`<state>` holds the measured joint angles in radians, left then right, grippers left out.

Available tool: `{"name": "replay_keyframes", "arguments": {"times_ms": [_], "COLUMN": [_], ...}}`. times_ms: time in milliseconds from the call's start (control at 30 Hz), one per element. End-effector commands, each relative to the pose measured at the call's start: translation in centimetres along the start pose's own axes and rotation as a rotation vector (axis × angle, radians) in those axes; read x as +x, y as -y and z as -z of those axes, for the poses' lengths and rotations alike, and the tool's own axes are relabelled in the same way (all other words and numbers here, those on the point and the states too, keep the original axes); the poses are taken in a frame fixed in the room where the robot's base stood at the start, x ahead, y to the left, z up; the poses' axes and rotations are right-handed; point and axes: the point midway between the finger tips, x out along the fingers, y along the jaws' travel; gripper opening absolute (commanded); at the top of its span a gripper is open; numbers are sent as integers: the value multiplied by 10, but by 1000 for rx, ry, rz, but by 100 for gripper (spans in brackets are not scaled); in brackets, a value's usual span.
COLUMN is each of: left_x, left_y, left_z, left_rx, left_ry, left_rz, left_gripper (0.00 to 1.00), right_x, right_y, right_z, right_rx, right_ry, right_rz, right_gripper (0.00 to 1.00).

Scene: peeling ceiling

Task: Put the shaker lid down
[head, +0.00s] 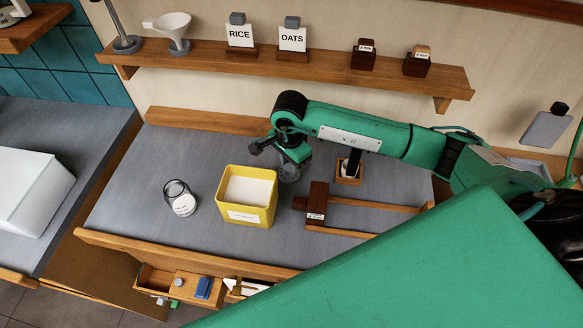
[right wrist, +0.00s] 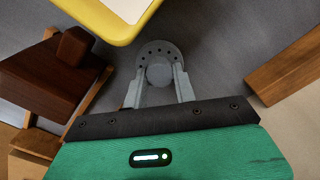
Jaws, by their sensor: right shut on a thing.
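The shaker lid (right wrist: 155,50) is a grey disc with small holes and a raised centre. In the right wrist view it sits between the fingertips of my right gripper (right wrist: 158,80), which is shut on it. In the head view my right gripper (head: 291,158) points down over the grey counter, right of the yellow bin; the lid (head: 289,174) shows faintly beneath it. I cannot tell whether the lid touches the counter. An open clear jar (head: 177,189) with a white label stands left of the bin. My left gripper is out of view.
The yellow bin (head: 262,213) holds something white. A dark wooden block (head: 315,203) with wooden rails (head: 375,205) lies to the right, and a small wooden holder (head: 349,172) stands behind. A wall shelf (head: 330,72) runs above. Bare counter (head: 135,185) lies left of the jar.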

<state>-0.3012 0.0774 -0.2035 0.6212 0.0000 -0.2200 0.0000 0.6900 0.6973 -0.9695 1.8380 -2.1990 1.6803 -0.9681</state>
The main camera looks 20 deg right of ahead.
Motion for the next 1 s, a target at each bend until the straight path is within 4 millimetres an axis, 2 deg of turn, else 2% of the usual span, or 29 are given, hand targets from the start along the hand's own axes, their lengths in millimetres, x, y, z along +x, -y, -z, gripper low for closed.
{"name": "replay_keyframes", "arguments": {"times_ms": [33,133,367,600,633,700,1000], "left_x": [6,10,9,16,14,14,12], "left_y": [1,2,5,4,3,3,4], "left_z": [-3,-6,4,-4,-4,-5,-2], "left_rx": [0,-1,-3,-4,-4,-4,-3], "left_ry": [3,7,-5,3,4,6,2], "left_rz": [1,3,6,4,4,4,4], "left_gripper": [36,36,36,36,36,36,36], "right_x": [13,26,27,32,30,30,29], "right_y": [-3,-5,-6,-5,-5,-5,-6], "right_z": [-4,-8,-9,-9,-9,-9,-9], "right_rx": [-2,-6,-7,-7,-7,-7,-7], "right_ry": [2,1,1,0,0,0,1], "right_rz": [-4,-2,-1,0,0,0,-1], "right_gripper": [0,0,0,0,33,47,49]}}
